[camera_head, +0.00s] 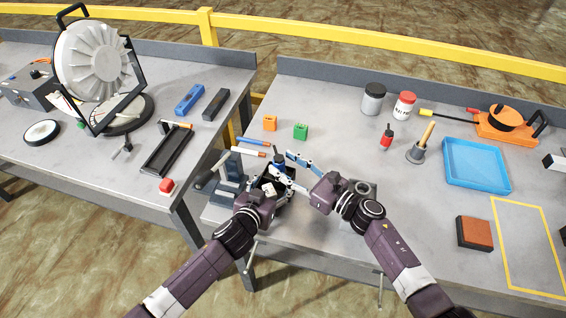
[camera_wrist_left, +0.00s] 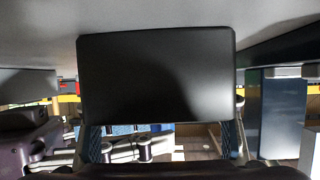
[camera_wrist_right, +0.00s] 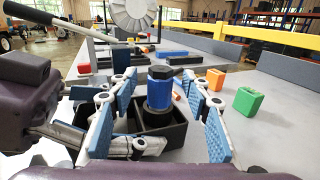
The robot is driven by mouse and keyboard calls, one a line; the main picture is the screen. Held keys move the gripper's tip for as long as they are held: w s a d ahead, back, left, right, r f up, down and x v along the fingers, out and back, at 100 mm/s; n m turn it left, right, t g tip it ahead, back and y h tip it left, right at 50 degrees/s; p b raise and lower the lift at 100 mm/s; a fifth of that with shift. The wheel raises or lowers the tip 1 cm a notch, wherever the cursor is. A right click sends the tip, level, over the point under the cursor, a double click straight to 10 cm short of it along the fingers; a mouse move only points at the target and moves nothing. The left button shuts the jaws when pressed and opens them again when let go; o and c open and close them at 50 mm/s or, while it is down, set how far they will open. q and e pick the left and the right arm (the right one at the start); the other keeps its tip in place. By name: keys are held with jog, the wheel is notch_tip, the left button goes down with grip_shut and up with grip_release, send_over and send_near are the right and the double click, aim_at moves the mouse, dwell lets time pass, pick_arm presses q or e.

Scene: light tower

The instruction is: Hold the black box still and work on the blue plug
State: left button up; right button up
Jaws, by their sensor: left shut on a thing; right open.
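The black box (camera_head: 285,201) sits at the front left of the right-hand table. It fills the middle of the left wrist view (camera_wrist_left: 155,78). My left gripper (camera_wrist_left: 160,142) is shut on the box, with a finger at each side. The blue plug (camera_wrist_right: 160,93), a blue cylinder with a dark top, stands upright in a compartment of the box in the right wrist view. My right gripper (camera_wrist_right: 162,105) is open, with its fingers on either side of the plug. I see gaps between the pads and the plug. In the head view, the right gripper (camera_head: 287,168) partly hides the box.
A grey lever press (camera_head: 228,178) stands just left of the box. Orange (camera_head: 270,123) and green (camera_head: 301,132) blocks lie behind it.

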jog(key=v, duration=1.1)
jog(key=shift+a, duration=0.1)
pick_arm(q)
jog(key=o, duration=1.4)
jog(key=shift+c, duration=0.2)
jog(key=v, duration=1.2)
jog(key=shift+r, duration=0.1)
